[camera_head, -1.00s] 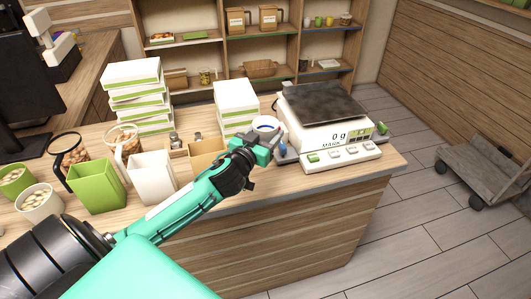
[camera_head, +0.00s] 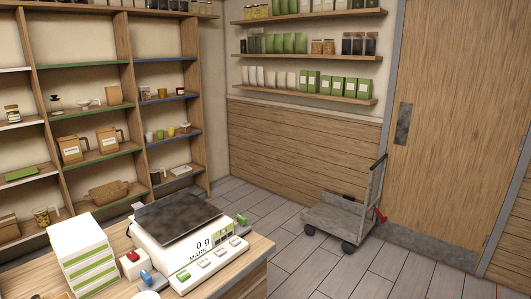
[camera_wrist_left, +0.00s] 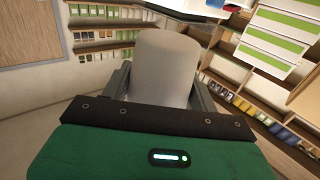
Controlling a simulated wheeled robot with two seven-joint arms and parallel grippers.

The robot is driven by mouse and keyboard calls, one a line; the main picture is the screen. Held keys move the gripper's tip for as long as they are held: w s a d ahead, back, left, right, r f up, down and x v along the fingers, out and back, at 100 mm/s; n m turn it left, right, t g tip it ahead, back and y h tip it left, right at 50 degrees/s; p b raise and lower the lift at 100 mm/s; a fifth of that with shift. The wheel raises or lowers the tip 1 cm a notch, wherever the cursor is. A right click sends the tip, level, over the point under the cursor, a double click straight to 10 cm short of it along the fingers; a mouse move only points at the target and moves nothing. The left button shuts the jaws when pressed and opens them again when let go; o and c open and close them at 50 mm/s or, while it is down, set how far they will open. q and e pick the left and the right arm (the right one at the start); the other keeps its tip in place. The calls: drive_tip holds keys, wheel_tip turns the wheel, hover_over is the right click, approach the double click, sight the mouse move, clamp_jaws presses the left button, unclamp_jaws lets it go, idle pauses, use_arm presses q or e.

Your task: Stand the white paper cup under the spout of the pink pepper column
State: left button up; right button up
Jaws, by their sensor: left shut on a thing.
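The white paper cup (camera_wrist_left: 165,62) fills the middle of the left wrist view, looking pale grey in shade. My left gripper (camera_wrist_left: 163,88) is shut on it, one finger on each side. In the head view a white rounded edge (camera_head: 148,295) shows at the bottom border; I cannot tell if it is this cup. My grippers are not in the head view. No pink pepper column or spout can be made out in either view.
A scale (camera_head: 190,240) with a dark plate stands on the counter, beside stacked white-and-green boxes (camera_head: 83,258). A shelf unit (camera_head: 130,60) stands behind. A flatbed trolley (camera_head: 340,222) stands on the floor before a wooden door (camera_head: 455,130).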

use_arm(q)
drive_tip(key=s+d+f, duration=0.3)
drive_tip(key=s+d, duration=0.2)
drive_tip(key=s, duration=0.1)
drive_tip(key=shift+s+d+f, duration=0.3)
drive_tip(key=shift+s+d, duration=0.05)
drive_tip(key=shift+a, duration=0.1)
idle(0.9)
